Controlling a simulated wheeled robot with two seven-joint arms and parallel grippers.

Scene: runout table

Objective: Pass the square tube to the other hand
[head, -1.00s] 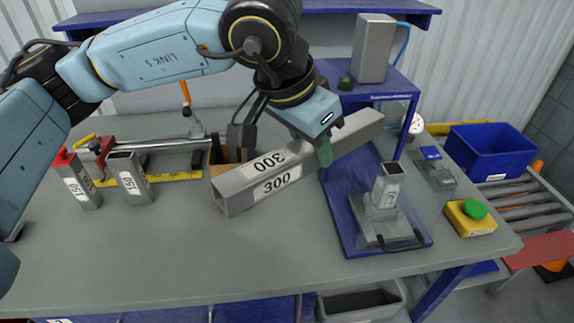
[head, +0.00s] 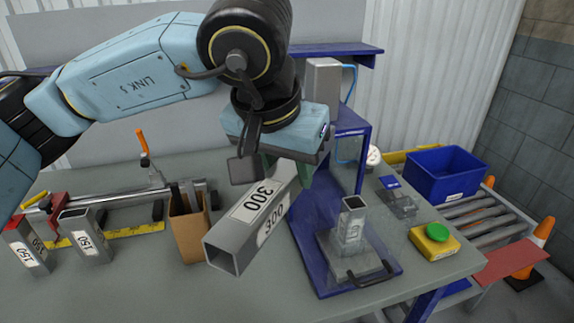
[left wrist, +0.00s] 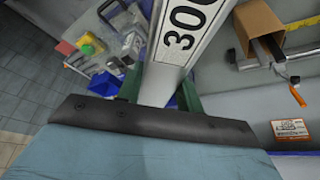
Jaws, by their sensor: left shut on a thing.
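A grey square tube (head: 247,222) labelled 300 is held above the table by my left gripper (head: 290,172). Its open end points toward the camera and to the lower left. The far end is hidden behind the gripper. In the left wrist view the tube (left wrist: 182,45) runs between the green fingers of the left gripper (left wrist: 163,88), which is shut on it. My right gripper is not in view.
Two short tubes labelled 150, one red-topped (head: 28,245) and one plain (head: 85,236), stand at left by a cardboard box (head: 190,235). A blue stand (head: 318,262) holds an upright tube (head: 352,222). A yellow box (head: 435,243) and blue bin (head: 447,172) are at right. The front middle of the table is clear.

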